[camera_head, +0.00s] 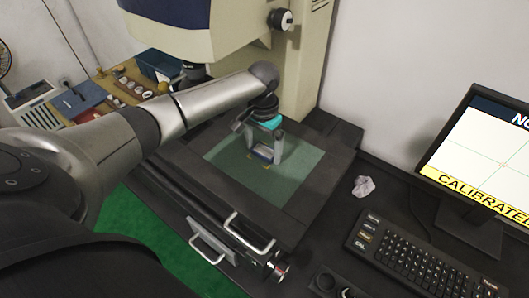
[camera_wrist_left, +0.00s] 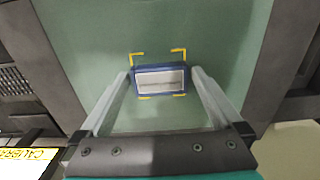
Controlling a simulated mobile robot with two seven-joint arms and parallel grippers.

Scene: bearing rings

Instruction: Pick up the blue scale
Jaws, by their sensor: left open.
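The blue scale (camera_wrist_left: 160,80) is a small blue-rimmed block with a pale face. It lies on the green glass stage (camera_wrist_left: 220,30) inside yellow corner marks. In the head view the scale (camera_head: 263,152) shows partly between the fingers of my left gripper (camera_head: 264,158). In the left wrist view my left gripper (camera_wrist_left: 160,76) is open, with one finger on each side of the scale. Small gaps seem to show between the fingers and the scale's ends. My right gripper is not in view.
The machine's column (camera_head: 305,75) and upper housing (camera_head: 190,25) stand behind and above the stage. A keyboard (camera_head: 420,255), a monitor (camera_head: 485,155) and a crumpled white piece (camera_head: 363,186) are at the right. A wooden board with small parts (camera_head: 125,85) is at the left.

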